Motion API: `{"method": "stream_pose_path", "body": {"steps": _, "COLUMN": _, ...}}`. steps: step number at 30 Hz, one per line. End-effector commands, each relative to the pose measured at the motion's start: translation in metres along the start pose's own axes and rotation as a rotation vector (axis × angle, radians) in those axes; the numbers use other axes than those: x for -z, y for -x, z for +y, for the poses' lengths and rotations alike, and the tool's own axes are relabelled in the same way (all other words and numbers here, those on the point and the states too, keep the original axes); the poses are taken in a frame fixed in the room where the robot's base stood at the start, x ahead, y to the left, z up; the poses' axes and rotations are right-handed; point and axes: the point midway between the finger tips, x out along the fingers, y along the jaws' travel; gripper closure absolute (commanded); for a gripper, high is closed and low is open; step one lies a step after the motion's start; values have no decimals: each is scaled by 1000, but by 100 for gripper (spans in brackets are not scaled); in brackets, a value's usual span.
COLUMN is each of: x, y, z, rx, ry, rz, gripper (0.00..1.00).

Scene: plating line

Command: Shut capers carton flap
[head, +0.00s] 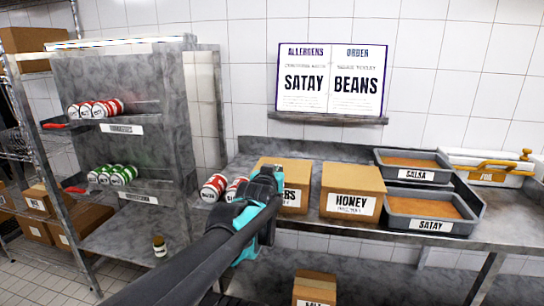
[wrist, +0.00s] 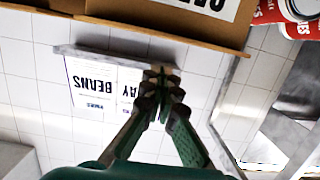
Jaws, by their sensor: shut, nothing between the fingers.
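The capers carton (head: 295,197) is a brown box on the steel counter, with its label partly hidden behind my gripper. Its top (head: 284,163) looks roughly flat in the head view, but my gripper covers part of the front, and I cannot tell whether the flap is fully down. In the wrist view, which is upside down, a carton with a partial label (wrist: 205,8) and a brown edge strip (wrist: 165,34) crosses the top. My gripper (head: 272,172) is shut and empty in front of the carton's left side; its fingertips (wrist: 161,76) meet in the wrist view.
A honey carton (head: 352,188) stands just right. Salsa (head: 414,177) and satay (head: 432,225) trays stand farther right. Red-and-white cans (head: 213,187) are close on the left. A steel shelf unit (head: 120,128) holds more cans. An order board (head: 331,79) hangs behind.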

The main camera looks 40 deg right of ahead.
Motion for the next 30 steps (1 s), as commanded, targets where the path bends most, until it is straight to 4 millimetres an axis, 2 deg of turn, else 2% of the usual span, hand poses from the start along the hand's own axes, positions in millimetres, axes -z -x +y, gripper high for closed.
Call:
{"method": "stream_pose_path", "body": {"steps": 6, "x": -25, "y": -1, "z": 0, "rx": 0, "ry": 0, "rz": -1, "gripper": 100}}
{"method": "stream_pose_path", "body": {"steps": 12, "x": -39, "y": -2, "z": 0, "rx": 0, "ry": 0, "rz": -1, "gripper": 100}}
{"method": "stream_pose_path", "body": {"steps": 19, "x": -49, "y": -2, "z": 0, "rx": 0, "ry": 0, "rz": -6, "gripper": 100}}
{"method": "stream_pose_path", "body": {"steps": 30, "x": -51, "y": -2, "z": 0, "rx": 0, "ry": 0, "rz": -7, "gripper": 100}}
